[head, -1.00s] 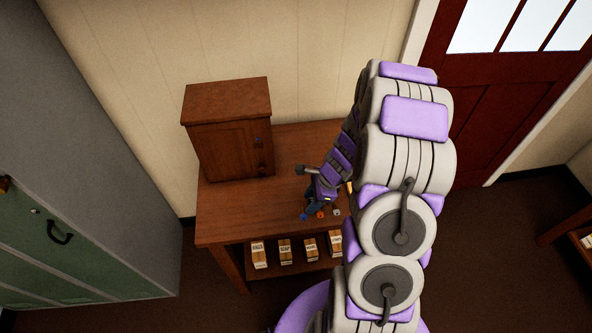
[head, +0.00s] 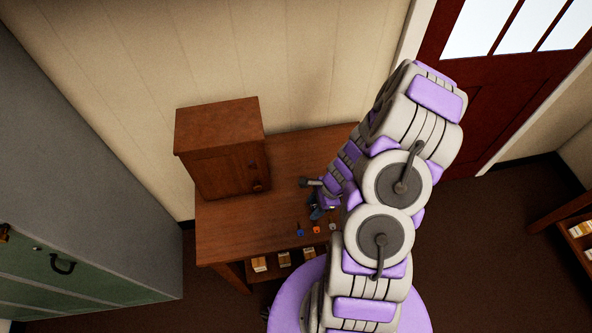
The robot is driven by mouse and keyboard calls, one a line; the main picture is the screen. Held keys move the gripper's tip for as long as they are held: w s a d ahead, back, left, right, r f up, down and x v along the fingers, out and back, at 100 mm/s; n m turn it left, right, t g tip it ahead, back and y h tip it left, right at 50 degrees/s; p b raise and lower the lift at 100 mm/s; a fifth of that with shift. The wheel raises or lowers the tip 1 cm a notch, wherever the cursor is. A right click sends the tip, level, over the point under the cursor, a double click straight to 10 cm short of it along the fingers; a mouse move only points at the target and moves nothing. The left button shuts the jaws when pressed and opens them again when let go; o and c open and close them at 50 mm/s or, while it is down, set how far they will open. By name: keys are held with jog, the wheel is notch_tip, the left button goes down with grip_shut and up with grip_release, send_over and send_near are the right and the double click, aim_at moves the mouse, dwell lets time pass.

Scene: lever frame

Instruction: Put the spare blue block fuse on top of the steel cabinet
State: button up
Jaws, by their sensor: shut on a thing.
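My gripper (head: 316,211) is low over the front right part of the wooden table, left of my arm. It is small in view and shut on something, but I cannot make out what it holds. A small blue piece (head: 300,230) is at the table's front, just below and left of the gripper. I cannot tell whether it is the spare blue block fuse.
A brown wooden cabinet (head: 222,155) stands on the table (head: 232,230) at its back left. An orange piece (head: 316,230) and a whitish piece (head: 332,226) sit beside the blue one. Small labelled boxes (head: 259,264) stand on the shelf below. Dark floor is between steel cabinet and table.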

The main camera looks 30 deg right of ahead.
jog(key=w, duration=0.5)
jog(key=shift+d+f, duration=0.25)
jog(key=shift+d, duration=0.1)
send_over(306, 175)
jog(key=s, duration=0.3)
jog(key=shift+a+f+b, duration=0.3)
jog(key=shift+a+f, duration=0.1)
jog(key=shift+f, duration=0.15)
jog(key=shift+w+a+r, duration=0.15)
jog(key=shift+w+a, duration=0.25)
jog(key=shift+w, duration=0.25)
notch_tip(306, 175, down, 4)
jog(key=shift+d+r+b, duration=0.1)
jog(key=shift+r+b, duration=0.15)
jog(key=shift+b, duration=0.1)
jog(key=shift+d+f, duration=0.15)
jog(key=shift+d, duration=0.25)
jog(key=o, duration=1.1)
jog(key=shift+a, duration=0.4)
